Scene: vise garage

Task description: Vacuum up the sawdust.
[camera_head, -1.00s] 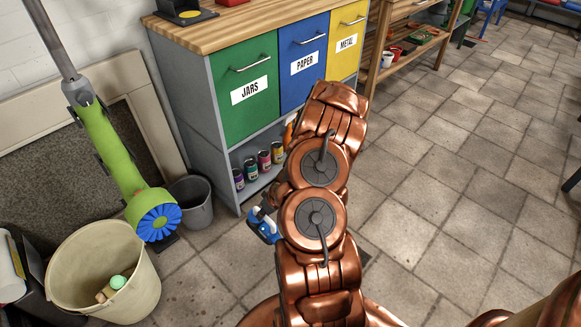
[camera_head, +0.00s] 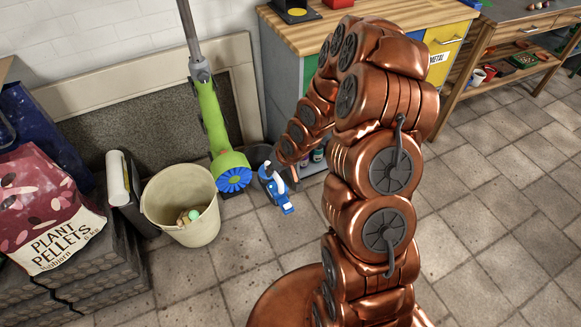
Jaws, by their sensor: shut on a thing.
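My gripper (camera_head: 281,168) is at the end of my arm, low over the floor in front of the cabinet. It is shut on a blue and white hand tool (camera_head: 277,194), which looks like a small hand-held vacuum. The tool points down toward the tiles; I cannot tell whether it touches them. My fingers are small in view and partly hidden by the tool and the arm. Faint dark specks (camera_head: 226,262) lie on the floor tiles left of the tool; I cannot tell if they are sawdust.
A cream bucket (camera_head: 180,232) holding small items stands to the left. A green tool with a blue finned end (camera_head: 232,180) leans on the wall beside a dark bucket (camera_head: 259,155). A pellet bag (camera_head: 47,208) is at far left. The wood-topped cabinet (camera_head: 305,32) stands behind. Front tiles are clear.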

